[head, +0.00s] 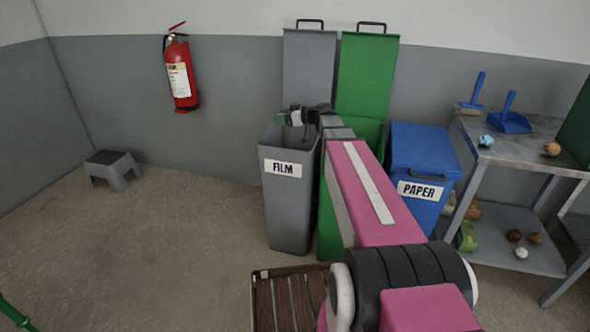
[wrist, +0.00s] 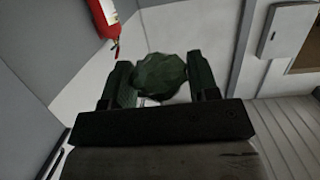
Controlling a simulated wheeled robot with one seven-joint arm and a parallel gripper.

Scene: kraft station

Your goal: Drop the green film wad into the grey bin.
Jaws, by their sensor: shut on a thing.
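The green film wad (wrist: 160,75) is a crumpled dark green lump between the two fingers of my gripper (wrist: 161,82) in the wrist view. The fingers are shut on it from both sides. In the head view my gripper (head: 292,116) is over the mouth of the grey bin (head: 288,205), and a bit of the wad (head: 280,119) shows at its left end. The grey bin is labelled FILM and its lid (head: 309,72) stands open behind. The bin's inside is mostly hidden, and the exact height of the wad over the rim is hard to tell.
A green bin (head: 369,75) with its lid up is partly hidden behind my arm. A shut blue PAPER bin (head: 424,150) stands right of it. A metal table (head: 520,150) holds small wads, a brush and a dustpan. A step stool (head: 112,168) and fire extinguisher (head: 180,75) are left.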

